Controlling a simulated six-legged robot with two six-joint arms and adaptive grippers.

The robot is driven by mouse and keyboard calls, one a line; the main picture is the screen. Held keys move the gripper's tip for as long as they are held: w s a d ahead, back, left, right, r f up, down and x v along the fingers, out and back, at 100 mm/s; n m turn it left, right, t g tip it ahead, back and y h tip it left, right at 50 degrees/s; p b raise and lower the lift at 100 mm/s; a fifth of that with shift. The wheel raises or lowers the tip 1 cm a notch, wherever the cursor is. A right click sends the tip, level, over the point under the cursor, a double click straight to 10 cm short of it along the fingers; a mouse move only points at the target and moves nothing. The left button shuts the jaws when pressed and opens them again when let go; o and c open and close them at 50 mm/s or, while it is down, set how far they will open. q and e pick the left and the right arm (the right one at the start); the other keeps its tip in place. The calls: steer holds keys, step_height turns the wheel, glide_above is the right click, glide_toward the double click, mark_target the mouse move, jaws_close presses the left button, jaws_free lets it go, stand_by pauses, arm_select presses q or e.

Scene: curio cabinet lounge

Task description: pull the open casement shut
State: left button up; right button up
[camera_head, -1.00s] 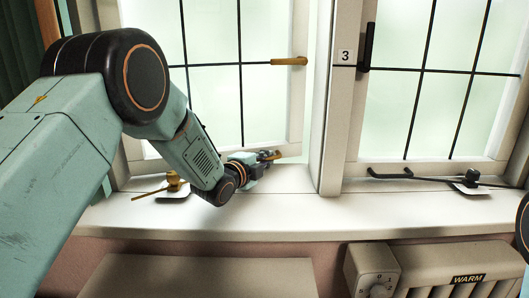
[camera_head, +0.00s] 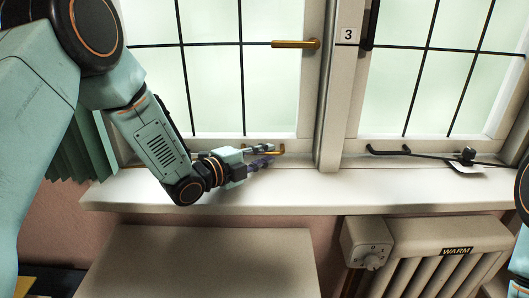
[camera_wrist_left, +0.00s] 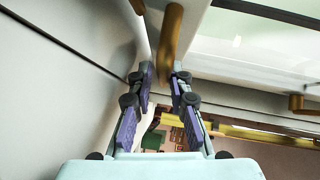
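The left casement (camera_head: 306,110) has a pale frame, dark glazing bars and a brass handle (camera_head: 295,44) on its right side. Its right edge stands close to the post; I cannot tell if it is fully flush. A brass stay (camera_head: 281,151) lies low along its bottom rail. My left gripper (camera_head: 270,154) is at the stay's hooked end above the sill, fingers apart. In the left wrist view a brass bar (camera_wrist_left: 171,35) runs between the fingertips (camera_wrist_left: 163,77), with no clear grip on it. Only part of my right arm shows at the right edge; its gripper is out of view.
The right casement (camera_head: 440,70) has a black handle (camera_head: 368,25) and black stay (camera_head: 430,156); a "3" label (camera_head: 348,35) marks the post. The sill (camera_head: 300,192) is mostly clear. Below are a radiator (camera_head: 455,245) and its dial (camera_head: 370,250).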

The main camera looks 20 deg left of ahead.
arm_select(q)
steer(key=o, duration=0.3)
steer(key=shift+s+r, duration=0.15)
steer(key=shift+s, duration=0.05)
steer(key=shift+w, duration=0.3)
steer(key=shift+s+a, duration=0.25)
steer(key=shift+s, duration=0.15)
steer(key=v, duration=1)
steer(key=shift+s+a, duration=0.15)
steer(key=shift+s, duration=0.35)
steer(key=shift+s, duration=0.1)
